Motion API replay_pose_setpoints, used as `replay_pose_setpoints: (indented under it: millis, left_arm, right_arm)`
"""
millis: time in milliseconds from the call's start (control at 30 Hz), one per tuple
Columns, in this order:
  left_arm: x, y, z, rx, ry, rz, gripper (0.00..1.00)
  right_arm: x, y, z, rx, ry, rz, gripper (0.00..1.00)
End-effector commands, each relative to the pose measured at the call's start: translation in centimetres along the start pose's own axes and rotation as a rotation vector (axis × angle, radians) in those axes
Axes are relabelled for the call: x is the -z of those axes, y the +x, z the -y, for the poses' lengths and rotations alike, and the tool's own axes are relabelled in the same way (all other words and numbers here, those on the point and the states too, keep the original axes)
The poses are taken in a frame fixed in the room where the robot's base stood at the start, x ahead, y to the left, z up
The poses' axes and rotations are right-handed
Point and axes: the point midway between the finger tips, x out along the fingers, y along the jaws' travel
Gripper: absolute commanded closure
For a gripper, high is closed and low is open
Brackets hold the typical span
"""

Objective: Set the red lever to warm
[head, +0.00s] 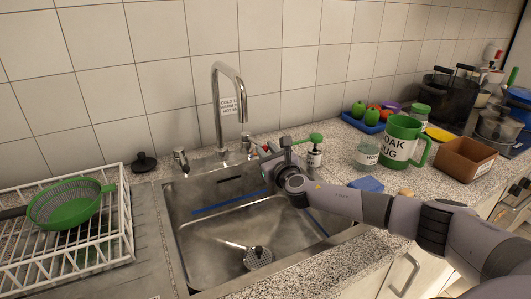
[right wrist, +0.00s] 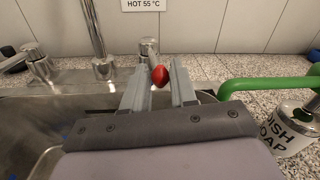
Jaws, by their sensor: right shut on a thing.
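The red lever (right wrist: 160,76) shows in the right wrist view between the two fingers of my right gripper (right wrist: 158,88). The fingers are shut on it, one at each side. In the head view my right gripper (head: 268,157) is at the back right of the sink, close to the right tap fitting (head: 246,142), and only a little red shows there. A chrome fitting (right wrist: 148,48) stands just behind the lever in the wrist view. My left gripper is out of view.
The steel sink (head: 185,225) holds a strainer-like piece (head: 257,257). A green-topped soap bottle (head: 315,154) stands right of the gripper. A glass jar (head: 367,152), green mug (head: 402,140) and brown box (head: 464,158) stand further right. A white rack (head: 118,245) is at left.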

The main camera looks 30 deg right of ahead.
Motion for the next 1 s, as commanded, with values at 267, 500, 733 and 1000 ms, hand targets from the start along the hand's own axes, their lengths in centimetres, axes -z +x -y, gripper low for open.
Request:
replay_pose_setpoints:
  millis: [267, 500, 733, 1000]
  left_arm:
    - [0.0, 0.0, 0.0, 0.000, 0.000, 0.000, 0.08]
    - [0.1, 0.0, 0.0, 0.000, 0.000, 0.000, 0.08]
    - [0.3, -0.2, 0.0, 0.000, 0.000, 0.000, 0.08]
    - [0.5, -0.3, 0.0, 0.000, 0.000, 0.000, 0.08]
  right_arm:
    - [0.0, 0.0, 0.0, 0.001, 0.000, 0.000, 0.49]
    - [0.0, -0.1, 0.0, 0.001, 0.000, -0.001, 0.49]
    - [0.0, -1.6, 0.0, 0.000, -0.001, -0.001, 0.49]
    - [0.1, -5.0, 0.0, 0.000, -0.001, -0.002, 0.49]
